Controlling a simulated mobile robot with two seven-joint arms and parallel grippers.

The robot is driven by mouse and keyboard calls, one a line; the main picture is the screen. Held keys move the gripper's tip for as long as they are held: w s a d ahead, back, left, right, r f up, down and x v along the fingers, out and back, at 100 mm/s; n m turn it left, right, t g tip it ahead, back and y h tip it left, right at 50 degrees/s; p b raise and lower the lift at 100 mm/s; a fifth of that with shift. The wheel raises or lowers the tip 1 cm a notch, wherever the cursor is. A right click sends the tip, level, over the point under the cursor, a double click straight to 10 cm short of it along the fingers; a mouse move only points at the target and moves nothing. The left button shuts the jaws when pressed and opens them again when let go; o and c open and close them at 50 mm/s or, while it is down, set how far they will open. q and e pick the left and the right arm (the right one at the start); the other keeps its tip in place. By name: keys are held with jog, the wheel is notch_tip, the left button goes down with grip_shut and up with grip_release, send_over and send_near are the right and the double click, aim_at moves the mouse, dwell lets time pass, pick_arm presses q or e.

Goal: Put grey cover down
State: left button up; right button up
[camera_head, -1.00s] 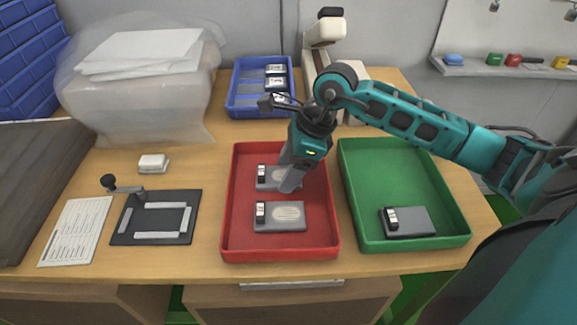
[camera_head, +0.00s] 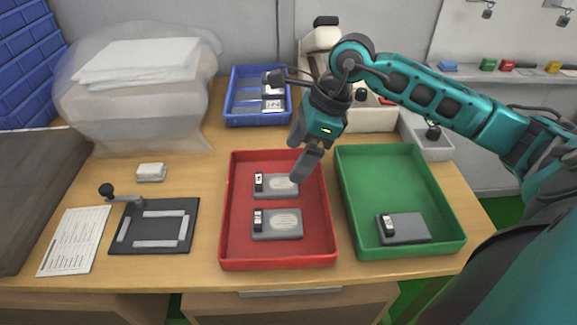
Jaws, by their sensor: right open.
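Two grey covers lie flat in the red tray (camera_head: 228,240), one behind the other. The rear grey cover (camera_head: 285,187) and the front grey cover (camera_head: 280,225) each have a pale oval patch and a black-and-white label at the left end. Another grey cover (camera_head: 408,228) lies in the green tray (camera_head: 375,185), near its front. My right gripper (camera_head: 300,172) is open and empty, above the rear right part of the red tray, pointing down and clear of the rear cover. My left gripper is not in view.
A blue tray (camera_head: 232,113) with labelled parts stands at the back, near a white-and-black device (camera_head: 375,118). A black fixture (camera_head: 125,240), a paper sheet (camera_head: 75,240) and a small white block (camera_head: 151,172) lie on the left. A bulky plastic-wrapped stack (camera_head: 120,110) fills the back left.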

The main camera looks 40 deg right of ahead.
jog(key=v, duration=0.5)
jog(key=shift+s+r, duration=0.1)
jog(key=shift+r, duration=0.15)
